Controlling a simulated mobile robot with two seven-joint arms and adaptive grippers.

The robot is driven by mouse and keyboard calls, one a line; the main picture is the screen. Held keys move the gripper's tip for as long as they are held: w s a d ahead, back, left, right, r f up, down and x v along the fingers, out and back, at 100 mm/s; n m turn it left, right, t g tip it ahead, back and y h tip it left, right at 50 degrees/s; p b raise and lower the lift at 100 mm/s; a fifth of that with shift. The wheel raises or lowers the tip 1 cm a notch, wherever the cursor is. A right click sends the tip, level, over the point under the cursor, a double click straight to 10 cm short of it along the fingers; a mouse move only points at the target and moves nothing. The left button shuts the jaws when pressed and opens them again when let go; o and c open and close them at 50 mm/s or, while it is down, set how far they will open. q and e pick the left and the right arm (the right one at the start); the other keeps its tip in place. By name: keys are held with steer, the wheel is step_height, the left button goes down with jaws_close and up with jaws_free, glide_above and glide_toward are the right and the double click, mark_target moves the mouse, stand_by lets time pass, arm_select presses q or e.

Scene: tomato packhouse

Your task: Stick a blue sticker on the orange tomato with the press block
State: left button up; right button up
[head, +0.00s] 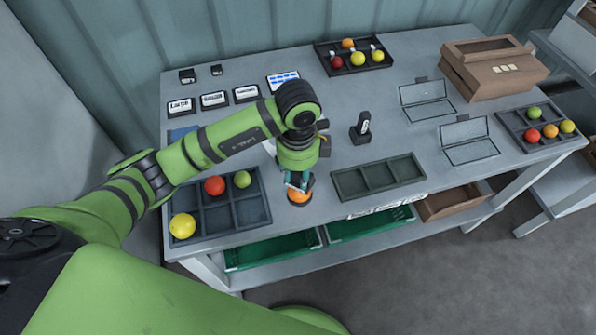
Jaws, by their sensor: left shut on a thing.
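The orange tomato (299,197) is near the table's front edge, between the left tray and the empty tray, with a dark round rim partly around it. My left gripper (298,183) points down at the tomato from above. Its teal fingers are shut on it, though the contact is partly hidden. A black upright block with a pale face (362,127) stands behind the empty tray; it may be the press block. A white card with blue marks (283,82), possibly the blue stickers, lies behind my left arm. My right gripper is not in view.
A dark tray (221,207) with yellow, red and green tomatoes is at left. An empty divided tray (378,178) is just right of the gripper. Two hinged grey cases (468,142) (426,100), a brown box (492,69) and more tomato trays (513,122) occupy the right and back.

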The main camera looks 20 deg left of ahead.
arm_select(q)
steer(key=shift+f+b, duration=0.35)
steer(key=shift+f, duration=0.15)
steer(key=shift+s+f, duration=0.1)
stand_by(1.1)
step_height(320, 180, up, 7)
steer(key=p, duration=0.6)
steer(key=shift+a, duration=0.1)
stand_by(0.6)
